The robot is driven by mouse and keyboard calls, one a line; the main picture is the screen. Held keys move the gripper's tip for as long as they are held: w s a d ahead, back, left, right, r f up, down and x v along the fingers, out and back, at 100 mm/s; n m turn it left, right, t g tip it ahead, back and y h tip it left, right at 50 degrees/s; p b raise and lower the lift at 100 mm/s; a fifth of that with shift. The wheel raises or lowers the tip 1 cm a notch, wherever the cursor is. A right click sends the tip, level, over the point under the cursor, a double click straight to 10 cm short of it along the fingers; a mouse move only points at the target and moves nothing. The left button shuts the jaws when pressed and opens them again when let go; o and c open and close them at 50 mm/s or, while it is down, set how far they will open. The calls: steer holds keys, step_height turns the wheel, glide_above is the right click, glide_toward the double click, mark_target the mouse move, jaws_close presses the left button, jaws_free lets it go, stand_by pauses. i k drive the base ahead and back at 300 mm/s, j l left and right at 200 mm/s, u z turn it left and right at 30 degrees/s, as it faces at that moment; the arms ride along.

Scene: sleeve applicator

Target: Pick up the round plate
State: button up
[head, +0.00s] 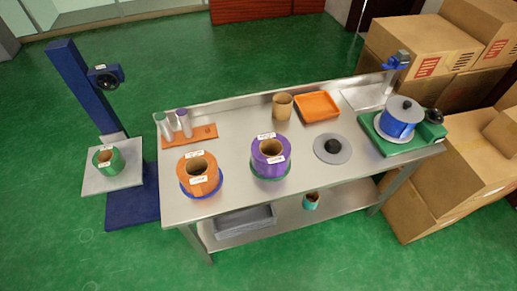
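A round grey plate (345,155) with a black knob in its middle lies flat on the steel table, right of centre in the head view. My gripper is not in view. Nothing touches the round plate on the table.
A purple roll (270,155) and an orange roll (199,175) stand left of the plate on the steel table (232,153). An orange tray (317,105) and a brown cup (282,106) are behind it. Cardboard boxes (427,60) crowd the right. Green floor is clear in front.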

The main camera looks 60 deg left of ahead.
mark_target(403, 109)
steer(key=j+u, duration=0.35)
steer(key=u, duration=0.15)
steer(key=j+u, duration=0.3)
steer(key=u, duration=0.2)
steer(key=i+j+u, duration=0.15)
steer(key=u, duration=0.35)
steer(key=i+j, duration=0.1)
steer(key=j, duration=0.15)
